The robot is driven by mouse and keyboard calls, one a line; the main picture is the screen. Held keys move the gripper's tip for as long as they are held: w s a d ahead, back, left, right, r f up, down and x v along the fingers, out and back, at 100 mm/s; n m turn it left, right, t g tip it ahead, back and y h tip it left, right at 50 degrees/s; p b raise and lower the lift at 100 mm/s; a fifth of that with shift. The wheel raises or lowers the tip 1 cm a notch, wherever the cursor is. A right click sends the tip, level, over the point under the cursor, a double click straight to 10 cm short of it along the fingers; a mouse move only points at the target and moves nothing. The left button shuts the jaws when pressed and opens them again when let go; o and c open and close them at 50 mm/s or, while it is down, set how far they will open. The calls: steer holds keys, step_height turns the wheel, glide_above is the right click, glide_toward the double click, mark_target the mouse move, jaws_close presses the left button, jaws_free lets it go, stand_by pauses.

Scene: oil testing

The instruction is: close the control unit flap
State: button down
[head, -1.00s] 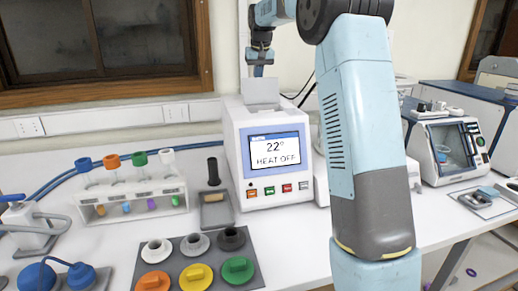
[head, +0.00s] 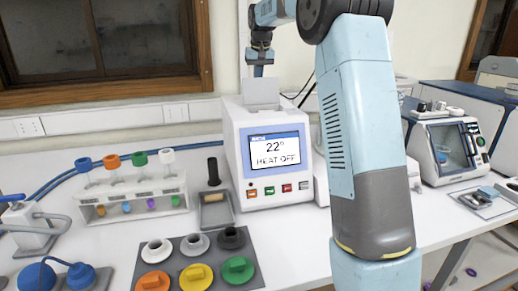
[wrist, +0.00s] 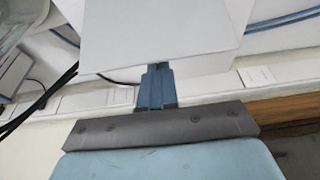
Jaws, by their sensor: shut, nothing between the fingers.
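The control unit (head: 268,158) is a white box on the bench with a screen reading 22° HEAT OFF and a row of coloured buttons. Its flap (head: 261,91) is a pale panel standing up at the top of the unit. My gripper (head: 260,70) is shut and empty, pointing down just above and behind the flap's top edge in the head view. In the wrist view the flap (wrist: 160,35) is a broad white panel, and my gripper's blue fingers (wrist: 157,85) reach to its edge, their tips hidden by it. I cannot tell whether they touch.
A rack of capped tubes (head: 130,195), a small tray with a black handle (head: 216,210) and a mat with coloured caps (head: 248,262) stand to the left. A glass-fronted device (head: 452,150) stands at the right. My own arm hides the bench behind it.

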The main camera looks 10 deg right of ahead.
steer(key=shift+s, duration=0.15)
stand_by(0.3)
steer(key=shift+s, duration=3.5)
steer(key=shift+s+f, duration=0.25)
steer(key=shift+s, duration=0.4)
steer(key=shift+s+f, duration=0.2)
steer(key=shift+s, duration=0.45)
step_height(320, 180, up, 9)
steer(key=shift+f, duration=0.1)
